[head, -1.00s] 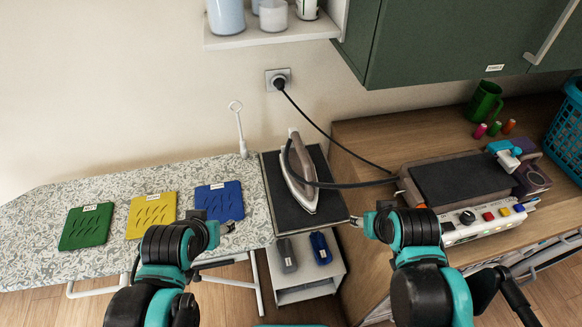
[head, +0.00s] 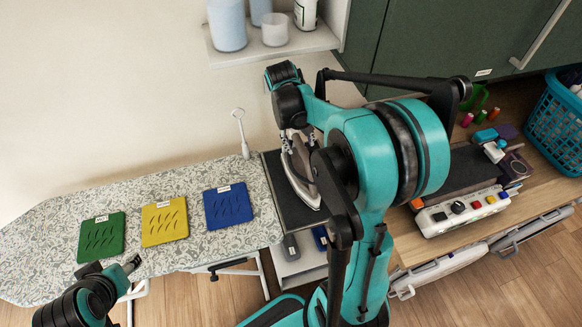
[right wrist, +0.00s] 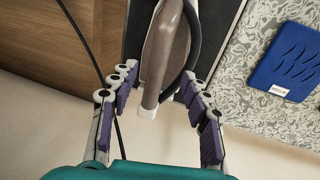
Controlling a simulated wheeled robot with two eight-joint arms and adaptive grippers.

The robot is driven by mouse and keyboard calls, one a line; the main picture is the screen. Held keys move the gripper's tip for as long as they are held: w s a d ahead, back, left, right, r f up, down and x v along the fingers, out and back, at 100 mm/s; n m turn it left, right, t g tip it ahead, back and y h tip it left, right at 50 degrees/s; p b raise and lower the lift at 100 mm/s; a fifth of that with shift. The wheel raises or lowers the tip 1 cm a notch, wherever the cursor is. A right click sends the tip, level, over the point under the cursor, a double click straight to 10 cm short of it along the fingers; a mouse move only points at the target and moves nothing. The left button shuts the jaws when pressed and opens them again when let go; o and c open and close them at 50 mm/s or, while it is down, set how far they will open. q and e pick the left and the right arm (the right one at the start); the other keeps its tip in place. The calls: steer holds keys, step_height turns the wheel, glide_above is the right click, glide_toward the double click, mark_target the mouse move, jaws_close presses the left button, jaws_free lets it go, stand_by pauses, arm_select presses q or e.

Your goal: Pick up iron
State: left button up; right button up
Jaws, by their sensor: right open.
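The iron (head: 303,182), grey and white with a dark cord, stands on the dark rest pad (head: 272,164) at the right end of the ironing board. My right arm hides part of it in the head view. My right gripper (head: 296,135) is open over the iron's far end. In the right wrist view, the open fingers (right wrist: 157,82) lie on either side of the iron's handle (right wrist: 165,45), apparently not pressed on it. My left gripper (head: 130,265) is near the board's front edge, away from the iron; its jaws are too small to read.
Green (head: 101,238), yellow (head: 164,222) and blue (head: 228,206) pads lie on the patterned board (head: 50,215). A white power strip (head: 458,212) and a blue basket (head: 556,103) are on the wooden counter at right. A shelf with jars (head: 270,48) is above.

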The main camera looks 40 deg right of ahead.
mark_target(304, 153)
steer(key=f, duration=0.2)
steer(key=f+b, duration=0.1)
steer(key=s+d+f, duration=0.1)
steer(key=f, duration=0.1)
steer(key=shift+s+f, duration=0.1)
steer(key=shift+f, duration=0.25)
steer(key=shift+d+f, duration=0.1)
steer(key=shift+f, duration=0.15)
jaws_close()
